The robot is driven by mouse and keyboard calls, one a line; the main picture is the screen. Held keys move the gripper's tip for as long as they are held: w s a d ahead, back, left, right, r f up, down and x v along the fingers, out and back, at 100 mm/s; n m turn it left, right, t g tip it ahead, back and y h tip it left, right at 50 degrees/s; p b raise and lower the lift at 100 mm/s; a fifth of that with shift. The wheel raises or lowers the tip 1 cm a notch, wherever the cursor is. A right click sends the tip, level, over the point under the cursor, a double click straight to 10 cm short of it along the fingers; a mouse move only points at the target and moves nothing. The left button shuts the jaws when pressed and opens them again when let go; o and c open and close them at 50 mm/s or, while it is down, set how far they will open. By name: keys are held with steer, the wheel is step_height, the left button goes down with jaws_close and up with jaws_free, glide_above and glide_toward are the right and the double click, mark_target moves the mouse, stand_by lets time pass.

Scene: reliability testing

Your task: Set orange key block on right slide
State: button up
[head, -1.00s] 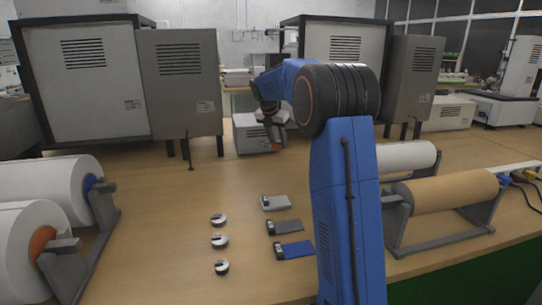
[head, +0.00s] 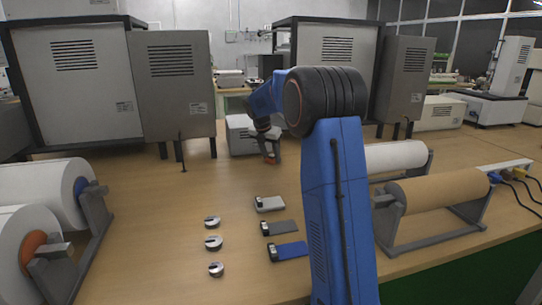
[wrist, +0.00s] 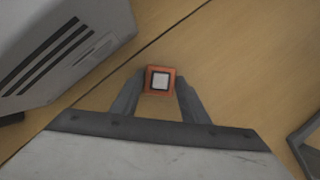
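My gripper (head: 270,152) hangs above the far part of the table, in front of the small light box. In the wrist view, its two fingers close on the sides of a small square orange key block (wrist: 160,80) with a dark-rimmed, pale centre. The block also shows as a small orange spot at the fingertips in the head view (head: 271,161). I cannot make out a thing that is clearly the right slide. Three flat pieces with dark ends lie on the table: light grey (head: 269,203), dark grey (head: 280,228) and blue (head: 289,251).
Several large rolls on stands flank the table, white (head: 35,190) at left and brown (head: 440,190) at right. Three small round pieces (head: 213,243) lie left of the flat pieces. Large grey cabinets (head: 170,85) and a light box (head: 240,138) stand behind.

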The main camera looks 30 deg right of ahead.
steer(key=shift+o, duration=0.9)
